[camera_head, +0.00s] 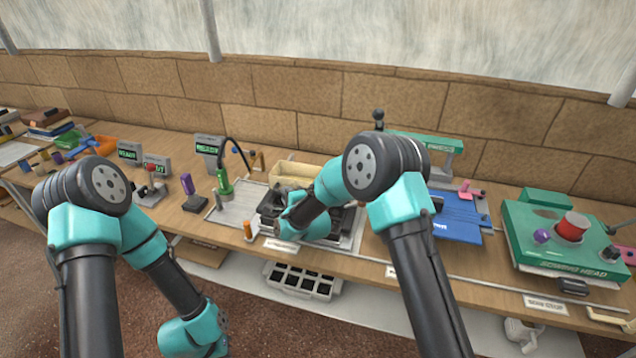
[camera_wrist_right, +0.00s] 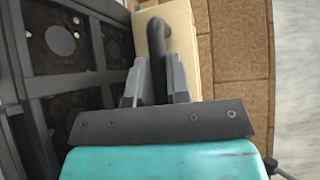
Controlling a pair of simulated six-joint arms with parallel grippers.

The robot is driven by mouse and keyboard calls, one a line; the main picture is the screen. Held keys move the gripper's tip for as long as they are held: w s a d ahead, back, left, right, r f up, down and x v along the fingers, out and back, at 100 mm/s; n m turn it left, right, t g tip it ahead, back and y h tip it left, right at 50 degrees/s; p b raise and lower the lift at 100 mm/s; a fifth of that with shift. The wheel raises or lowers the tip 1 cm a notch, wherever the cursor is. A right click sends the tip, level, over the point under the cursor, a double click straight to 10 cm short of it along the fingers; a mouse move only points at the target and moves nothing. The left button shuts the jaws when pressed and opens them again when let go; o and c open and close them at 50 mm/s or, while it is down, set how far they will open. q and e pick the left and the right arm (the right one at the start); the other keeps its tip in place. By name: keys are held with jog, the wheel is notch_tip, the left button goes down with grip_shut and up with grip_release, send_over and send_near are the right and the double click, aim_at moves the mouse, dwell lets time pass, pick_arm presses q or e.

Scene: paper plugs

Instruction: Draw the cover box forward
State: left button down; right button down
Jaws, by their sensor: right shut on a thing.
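The cream cover box (camera_wrist_right: 180,35) shows at the top of the right wrist view, with a dark curved handle (camera_wrist_right: 157,40) on it. In the head view the cream box (camera_head: 296,169) stands at the back of the middle station, partly hidden by my right arm. My right gripper (camera_wrist_right: 157,72) is shut on the handle, one finger on each side. In the head view its fingers are mostly hidden behind my arm. My left arm hangs low in front of the table, and its gripper does not show.
A dark compartmented frame (camera_wrist_right: 75,85) lies close beside the right gripper. A green lamp post (camera_head: 223,182) stands left of the station. A blue plate (camera_head: 458,215) and the green sewing head unit (camera_head: 560,240) lie to the right. A brick wall (camera_head: 300,125) runs behind.

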jog(key=s+a, duration=0.4)
jog(key=s, duration=0.7)
jog(key=shift+s+a, duration=0.2)
jog(key=shift+s, duration=0.1)
jog(key=c, duration=1.1)
grip_release()
jog(key=shift+s, duration=0.1)
jog(key=v, duration=1.7)
jog(key=shift+d, duration=0.2)
